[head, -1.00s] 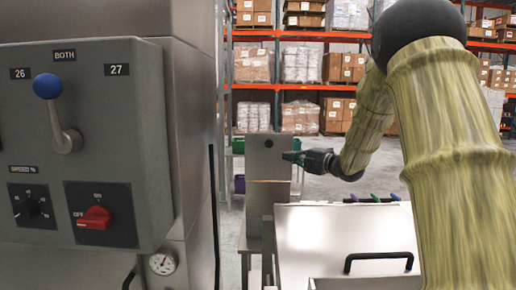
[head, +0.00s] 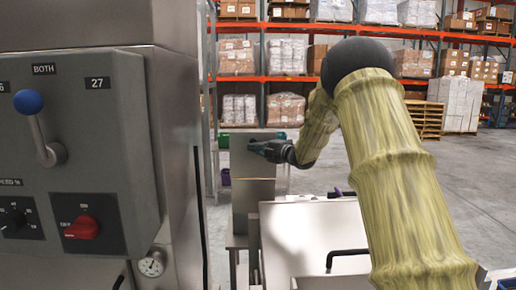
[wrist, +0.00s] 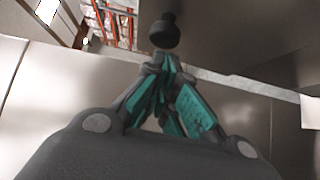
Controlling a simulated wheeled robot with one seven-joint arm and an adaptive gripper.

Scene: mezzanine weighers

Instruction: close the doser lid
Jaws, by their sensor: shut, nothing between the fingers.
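An upright steel plate (head: 253,190), which looks like the raised doser lid, stands beyond the control cabinet in the head view. My gripper (head: 258,147) overlaps its upper part there and hides the spot where its round black knob sits. In the wrist view, a black knob (wrist: 165,32) shows just past the tips of my gripper (wrist: 172,68), on or in front of a steel face. The teal fingers are together with nothing between them. I cannot tell whether they touch the knob or the plate.
A grey control box (head: 70,160) with a blue-knobbed lever (head: 28,102) and red switch (head: 82,227) is close on the left. A steel cover (head: 310,235) with a black bar handle (head: 346,256) lies below my arm. Open floor is at right, before pallet racks (head: 290,78).

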